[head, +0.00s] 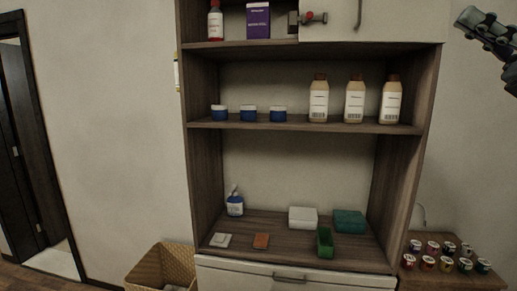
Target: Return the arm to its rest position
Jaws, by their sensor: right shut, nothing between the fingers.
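My right gripper (468,17) shows at the upper right corner of the head view, with part of my right arm behind it. It is shut and empty. It is raised in front of the bare wall, to the right of the shelf unit, and appears apart from everything. My left gripper is not in view.
A side table (445,280) bears several small cups (433,248). A wicker basket (150,268) stands lower left. A dark door (35,150) is far left.

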